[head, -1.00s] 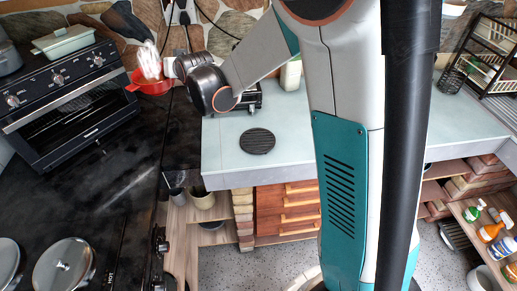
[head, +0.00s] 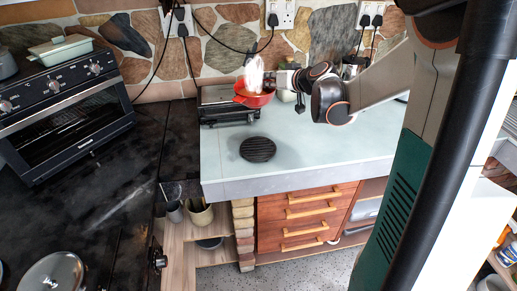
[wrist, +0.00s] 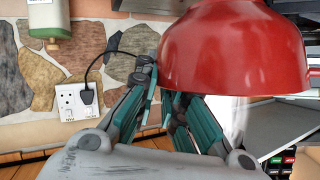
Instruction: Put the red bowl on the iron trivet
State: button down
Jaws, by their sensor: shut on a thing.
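The red bowl (head: 254,97) is held up in the air at the back of the pale counter, in front of a dark appliance. It fills the upper right of the wrist view (wrist: 235,50). My gripper (head: 274,80) is shut on the bowl's edge, and its teal fingers (wrist: 178,100) meet the bowl at its lower left in the wrist view. The black round iron trivet (head: 257,149) lies flat and bare on the counter, nearer the front edge and below the bowl in the head view. The bowl's inside is mostly hidden.
The dark flat appliance (head: 228,106) stands at the back left of the counter (head: 330,150). An oven (head: 70,115) with a pale dish (head: 60,48) on top stands to the left. The counter right of the trivet is clear.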

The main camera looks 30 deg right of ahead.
jog(key=f+b, duration=0.2)
jog(key=f, duration=0.4)
jog(key=f+b, duration=0.2)
jog(key=f, duration=0.4)
jog(key=f+b, duration=0.3)
jog(key=f, duration=0.4)
jog(key=shift+s+d+f, duration=0.1)
jog(key=shift+s+d, duration=0.05)
jog(key=shift+d, duration=0.25)
jog(key=shift+f, duration=0.15)
jog(key=c, duration=1.7)
grip_release()
jog(key=p+v, duration=0.3)
jog(key=v, duration=0.9)
jog(key=shift+d, duration=0.15)
